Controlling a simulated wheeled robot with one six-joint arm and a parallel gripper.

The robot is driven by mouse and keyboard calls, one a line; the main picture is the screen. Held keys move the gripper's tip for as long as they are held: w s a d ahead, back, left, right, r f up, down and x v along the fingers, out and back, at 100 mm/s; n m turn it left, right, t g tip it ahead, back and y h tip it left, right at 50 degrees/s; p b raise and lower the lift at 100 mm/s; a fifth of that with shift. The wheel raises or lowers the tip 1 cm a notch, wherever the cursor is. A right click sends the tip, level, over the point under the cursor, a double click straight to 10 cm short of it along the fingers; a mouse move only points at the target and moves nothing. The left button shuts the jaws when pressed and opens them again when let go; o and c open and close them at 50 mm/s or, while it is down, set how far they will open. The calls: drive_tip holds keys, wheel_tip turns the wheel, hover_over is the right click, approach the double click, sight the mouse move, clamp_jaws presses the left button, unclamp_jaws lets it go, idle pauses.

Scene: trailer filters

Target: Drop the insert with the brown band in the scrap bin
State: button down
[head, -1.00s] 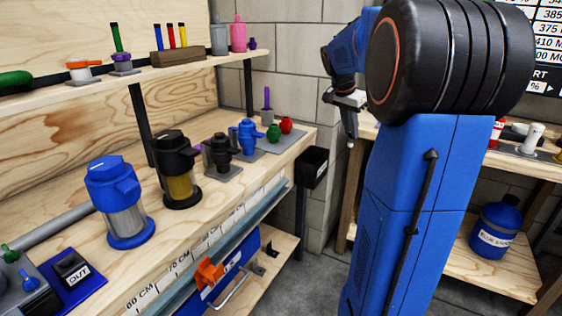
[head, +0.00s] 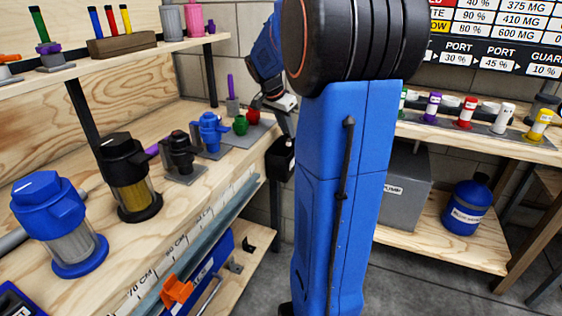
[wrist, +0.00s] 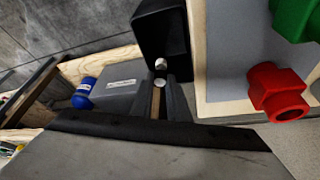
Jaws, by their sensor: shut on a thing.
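My gripper (wrist: 160,92) is shut on a small insert, of which only a pale round end (wrist: 160,82) shows between the dark fingers in the wrist view. A black bin (wrist: 160,25), taken as the scrap bin, lies just beyond the fingertips. In the head view the bin (head: 279,163) hangs at the end of the left bench, and my gripper (head: 288,135) points down at its top, close above or at the opening.
Red (head: 253,117) and green (head: 240,125) fittings stand on the bench corner beside the bin; the red one (wrist: 278,92) is near my gripper in the wrist view. A blue filter housing (head: 211,131) stands left of them. A blue jug (head: 468,207) is on the lower right shelf.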

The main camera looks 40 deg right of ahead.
drive_tip(key=shift+f, duration=0.75)
drive_tip(key=c, duration=1.6)
unclamp_jaws()
drive_tip(key=v, duration=1.7)
drive_tip(key=shift+a+r, duration=0.1)
drive_tip(key=shift+r, duration=0.05)
